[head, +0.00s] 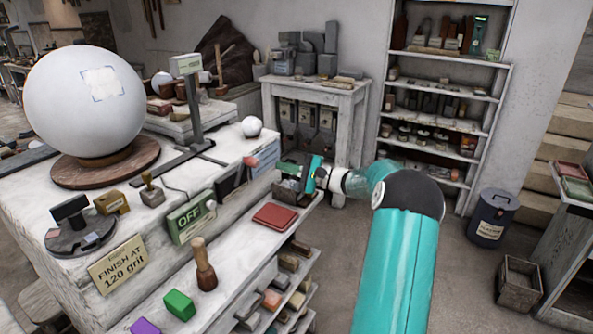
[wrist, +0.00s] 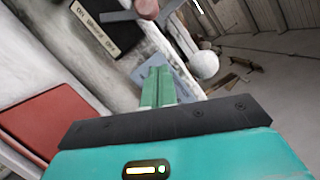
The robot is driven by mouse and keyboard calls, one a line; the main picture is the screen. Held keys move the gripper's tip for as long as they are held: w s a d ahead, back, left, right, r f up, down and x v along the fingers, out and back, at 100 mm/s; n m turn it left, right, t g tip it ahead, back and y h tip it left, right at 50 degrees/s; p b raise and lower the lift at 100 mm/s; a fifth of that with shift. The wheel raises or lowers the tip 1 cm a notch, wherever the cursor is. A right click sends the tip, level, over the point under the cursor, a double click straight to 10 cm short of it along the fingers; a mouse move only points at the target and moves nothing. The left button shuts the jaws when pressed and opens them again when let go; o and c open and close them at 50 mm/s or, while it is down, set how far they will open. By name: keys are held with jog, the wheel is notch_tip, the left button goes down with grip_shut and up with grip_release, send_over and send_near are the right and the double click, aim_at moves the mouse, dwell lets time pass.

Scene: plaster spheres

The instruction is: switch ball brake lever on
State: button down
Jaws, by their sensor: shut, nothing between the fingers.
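A green sign (head: 187,217) reading OFF is on the bench's front edge in the head view. A small pale knob (head: 211,205) sits at its right side; I take this to be the brake lever. The large white plaster sphere (head: 85,97) rests on a round wooden base (head: 106,165) behind it. My gripper (head: 288,168) is to the right of the sign, past the bench's front edge and well apart from the knob. In the wrist view its green fingers (wrist: 158,82) are together and empty. A pinkish round knob (wrist: 147,8) shows at the top there; I cannot tell if it is the lever's.
A small white ball (head: 252,126) sits on the bench. A dark panel (head: 231,179) is on the bench front, between sign and gripper. Open floor lies right of the bench.

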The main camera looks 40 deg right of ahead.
jog(key=w+a+r, duration=0.2)
jog(key=a, duration=0.3)
jog(key=shift+a, duration=0.25)
jog(key=shift+r, duration=0.2)
jog(key=shift+s+a+r+n, duration=0.1)
jog(key=shift+a+r+n, duration=0.05)
jog(key=shift+n, duration=0.25)
